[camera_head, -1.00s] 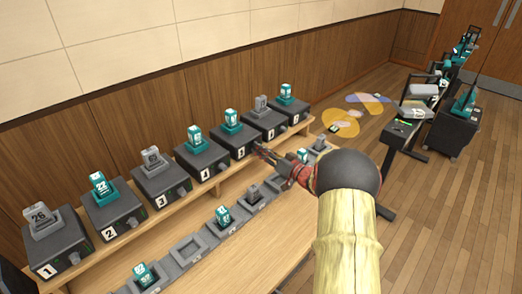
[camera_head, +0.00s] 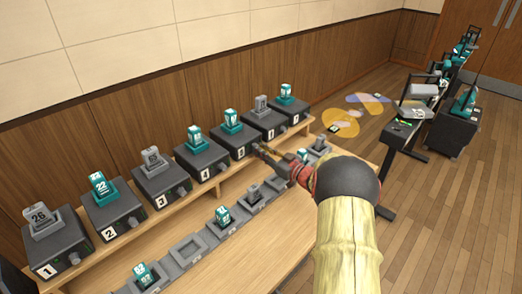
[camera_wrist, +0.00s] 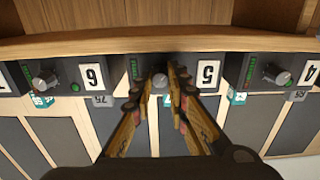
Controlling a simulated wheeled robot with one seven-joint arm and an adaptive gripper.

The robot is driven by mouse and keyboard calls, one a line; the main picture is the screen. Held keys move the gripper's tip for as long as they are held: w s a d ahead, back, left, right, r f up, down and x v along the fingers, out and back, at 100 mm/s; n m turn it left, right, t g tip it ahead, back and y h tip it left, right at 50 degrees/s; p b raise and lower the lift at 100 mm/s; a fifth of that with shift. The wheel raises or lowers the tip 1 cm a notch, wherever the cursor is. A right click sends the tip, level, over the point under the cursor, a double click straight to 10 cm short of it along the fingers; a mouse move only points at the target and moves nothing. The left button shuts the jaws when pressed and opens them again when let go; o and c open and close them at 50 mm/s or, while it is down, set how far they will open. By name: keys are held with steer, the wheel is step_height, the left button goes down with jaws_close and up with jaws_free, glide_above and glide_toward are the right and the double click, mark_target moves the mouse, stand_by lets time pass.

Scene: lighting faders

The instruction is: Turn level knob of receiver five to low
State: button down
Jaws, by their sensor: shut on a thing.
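Receiver five (camera_head: 236,140) is a dark box in the row on the raised wooden shelf, with a teal cradle on top. Its number plate (camera_wrist: 208,73) shows in the wrist view. Its level knob (camera_wrist: 159,80) is a small grey round knob beside the plate. My gripper (camera_wrist: 159,73) is shut on this knob, one finger on each side. In the head view my gripper (camera_head: 259,150) reaches the front of receiver five and hides the knob. The knob's pointer cannot be made out.
Neighbouring knobs stand close by on receiver six (camera_wrist: 43,78) and receiver four (camera_wrist: 272,73). Charging trays (camera_head: 188,250) line the desk below. The shelf edge (camera_wrist: 220,44) runs close to the fingers.

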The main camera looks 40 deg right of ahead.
steer(key=shift+f, duration=0.2)
steer(key=c, duration=2)
jaws_free()
steer(key=shift+r, duration=0.1)
steer(key=shift+s, duration=0.1)
steer(key=s, duration=0.8)
steer(key=s+d, duration=0.1)
steer(key=s, duration=0.3)
